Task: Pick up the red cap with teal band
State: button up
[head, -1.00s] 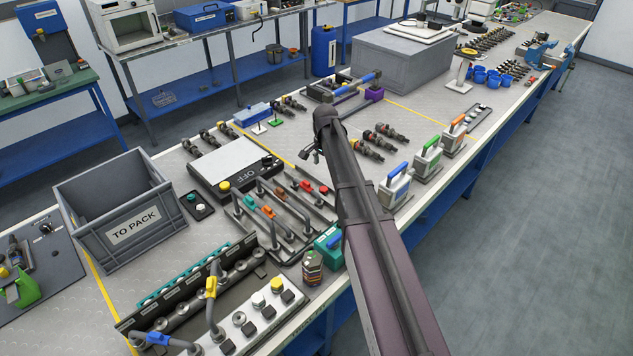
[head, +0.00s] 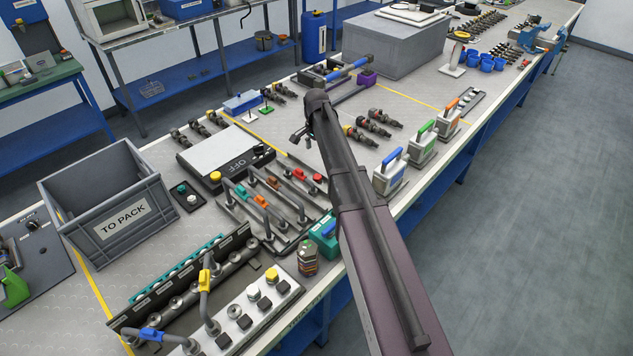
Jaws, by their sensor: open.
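I cannot clearly make out a red cap with a teal band in the head view. A red piece (head: 317,178) shows on the pipe rack (head: 290,205) in the middle of the bench, but no teal band is visible on it. A small jar (head: 307,258) with dark reddish and greenish parts stands near the bench's front edge, too small to read. My gripper (head: 301,137) is at the far end of my arm, above the bench beyond the pipe rack. It is open, small in the picture and partly hidden by my arm, and nothing shows between its fingers.
A grey "TO PACK" crate (head: 112,205) stands at the left. A scale (head: 222,150) and several injectors (head: 367,128) lie around the arm. A valve block (head: 245,318), a teal box (head: 326,235) and handled containers (head: 390,174) line the front edge. A large grey box (head: 398,46) stands behind.

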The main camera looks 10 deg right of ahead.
jog(key=b, duration=0.7)
send_over(317, 176)
jog(key=shift+a+f, duration=0.1)
jog(key=shift+f, duration=3.45)
jog(key=shift+p, duration=0.3)
jog(key=shift+s+f+b, duration=0.1)
jog(key=shift+f+b, duration=2.5)
jog(key=shift+b, duration=0.05)
jog(key=c, duration=0.9)
